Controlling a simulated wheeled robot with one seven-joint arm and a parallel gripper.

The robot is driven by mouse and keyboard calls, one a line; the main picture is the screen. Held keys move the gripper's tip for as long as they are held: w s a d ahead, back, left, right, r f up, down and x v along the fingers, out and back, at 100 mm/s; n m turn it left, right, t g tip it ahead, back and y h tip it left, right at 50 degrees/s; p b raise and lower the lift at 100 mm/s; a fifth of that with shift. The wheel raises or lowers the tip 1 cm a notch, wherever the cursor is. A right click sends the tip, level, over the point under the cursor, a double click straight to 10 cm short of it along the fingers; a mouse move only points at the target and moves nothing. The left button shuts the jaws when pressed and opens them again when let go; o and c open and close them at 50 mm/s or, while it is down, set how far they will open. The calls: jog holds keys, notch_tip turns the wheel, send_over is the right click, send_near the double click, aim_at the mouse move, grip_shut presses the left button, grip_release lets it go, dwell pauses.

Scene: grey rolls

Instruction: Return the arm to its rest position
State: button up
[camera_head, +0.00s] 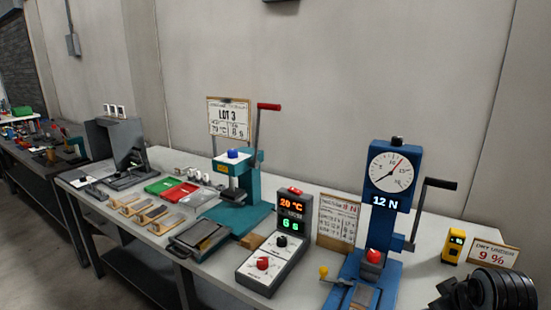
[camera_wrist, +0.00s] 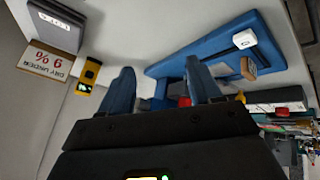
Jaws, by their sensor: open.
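My gripper (camera_wrist: 161,84) shows in the wrist view with its two dark blue fingers apart and nothing held between them. The blue force tester (camera_wrist: 215,52) lies beyond the fingers in that view, which is turned around. In the head view, a dark rounded part of my arm (camera_head: 490,292) shows at the bottom right corner, in front of the table. The fingers cannot be made out there.
The blue tester (camera_head: 384,200) with its dial and side lever stands near the arm. A yellow meter (camera_head: 453,247) and a "dry under 9%" sign (camera_head: 491,254) are close by. A control box (camera_head: 275,259), teal press (camera_head: 245,195) and trays crowd the white table.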

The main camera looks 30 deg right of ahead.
jog(key=s+a+f+n+t, duration=0.1)
jog(key=s+a+n+t, duration=0.15)
jog(key=s+a, duration=0.45)
jog(key=s+a+f+n+t, duration=0.1)
jog(key=s+a+t, duration=0.25)
jog(key=a, duration=0.75)
jog(key=s+a+r+m+t+y, duration=0.1)
jog(key=s+a+r+t+y, duration=0.2)
jog(key=s+a+r, duration=0.7)
jog(key=s+a+y, duration=0.1)
jog(key=a, duration=0.2)
jog(key=shift+s+r+t+b, duration=0.15)
jog(key=shift+s+t+b, duration=0.15)
jog(key=shift+b, duration=0.05)
jog(key=shift+m, duration=0.25)
